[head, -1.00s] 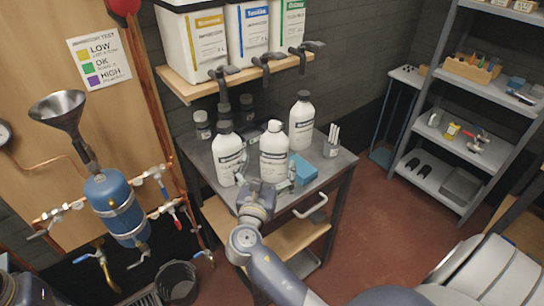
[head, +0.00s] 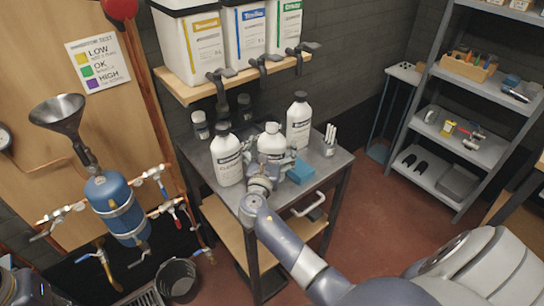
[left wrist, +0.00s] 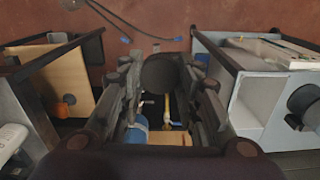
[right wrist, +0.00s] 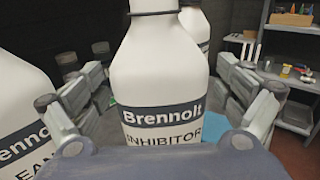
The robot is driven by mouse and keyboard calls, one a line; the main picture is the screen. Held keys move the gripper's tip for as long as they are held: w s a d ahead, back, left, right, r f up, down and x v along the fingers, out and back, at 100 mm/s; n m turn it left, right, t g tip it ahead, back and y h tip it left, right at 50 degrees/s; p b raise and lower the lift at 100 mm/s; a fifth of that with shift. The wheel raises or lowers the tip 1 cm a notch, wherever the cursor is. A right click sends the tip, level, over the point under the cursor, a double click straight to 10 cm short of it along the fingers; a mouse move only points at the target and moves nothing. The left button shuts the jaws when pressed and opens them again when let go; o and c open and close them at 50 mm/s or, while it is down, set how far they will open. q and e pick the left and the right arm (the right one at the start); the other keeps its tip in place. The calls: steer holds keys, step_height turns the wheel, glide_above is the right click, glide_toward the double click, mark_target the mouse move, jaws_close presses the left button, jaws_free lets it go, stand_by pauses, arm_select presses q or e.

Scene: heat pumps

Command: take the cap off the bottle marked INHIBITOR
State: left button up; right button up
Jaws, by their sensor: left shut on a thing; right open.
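The white INHIBITOR bottle (right wrist: 165,85) stands upright in the right wrist view; it is also the middle bottle (head: 271,142) on the metal table in the head view. Its top looks pale there, with no black cap like its neighbours'. My right gripper (right wrist: 162,72) is open, with its fingers on both sides of this bottle; I cannot tell whether they touch it. In the head view the right gripper (head: 268,166) hides the bottle's lower part. My left gripper (left wrist: 163,85) is shut on a dark round cap (left wrist: 160,73). The left gripper is not seen in the head view.
A white black-capped bottle (head: 227,160) stands close on the left, another (head: 299,121) behind on the right. A blue block (head: 300,170) lies right of the gripper on the table (head: 330,166). A shelf with containers (head: 190,90) overhangs behind. A blue tank (head: 117,208) is at left.

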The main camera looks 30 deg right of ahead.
steer(key=c, duration=1.5)
steer(key=shift+r, duration=0.1)
steer(key=c, duration=0.3)
steer(key=shift+r, duration=0.15)
